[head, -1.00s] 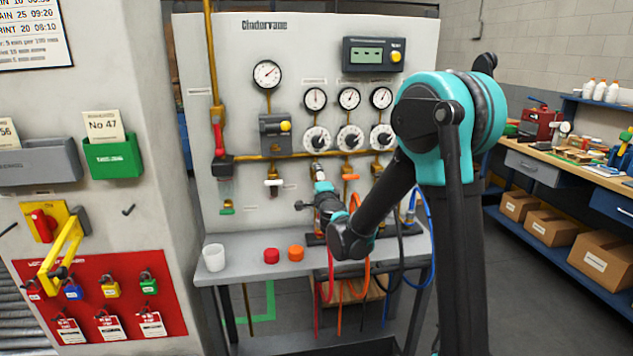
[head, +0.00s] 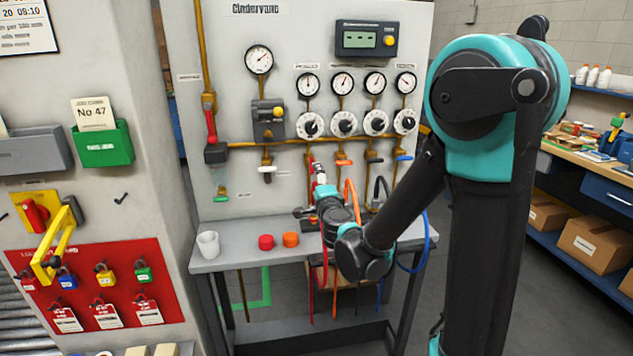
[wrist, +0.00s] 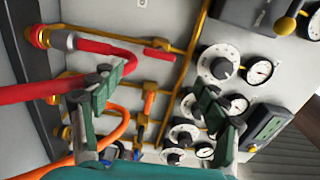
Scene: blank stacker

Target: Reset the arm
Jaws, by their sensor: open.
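My arm, teal and black, reaches from the right side of the head view to the panel. My gripper (head: 318,185) is in front of the lower part of the panel, above the bench; it is small there. In the wrist view my gripper (wrist: 157,85) has its two green-padded fingers wide apart, with nothing held between them. A red hose (wrist: 112,46) on a brass fitting passes close to the left finger; I cannot tell whether they touch. An orange hose (wrist: 100,132) curves below that finger. The hoses' lower ends are partly hidden by my arm in the head view.
The grey panel (head: 222,100) carries gauges, white dials (head: 310,125) and pipes. On the bench (head: 225,262) stand a white cup (head: 208,244), a red cap (head: 266,242) and an orange cap (head: 290,239). A blue hose (head: 426,245) hangs at the right. A lockout board (head: 85,325) is at left.

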